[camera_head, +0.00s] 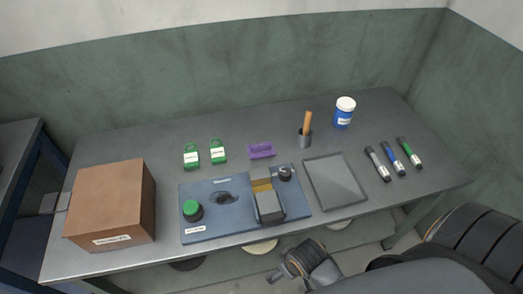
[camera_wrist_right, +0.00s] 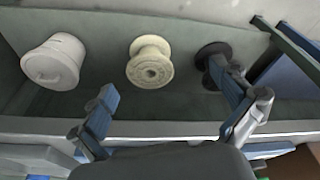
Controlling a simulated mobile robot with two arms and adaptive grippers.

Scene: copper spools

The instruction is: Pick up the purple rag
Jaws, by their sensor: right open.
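The purple rag (camera_head: 261,150) lies flat and small on the grey table, behind the blue fixture board and right of two green-labelled items. Nothing touches it from above. My right gripper shows at the bottom of the head view, below the table's front edge and well away from the rag. In the right wrist view my right gripper (camera_wrist_right: 162,82) has its two blue-grey fingers spread wide with nothing between them. The rag does not show in that view. My left gripper is in neither view.

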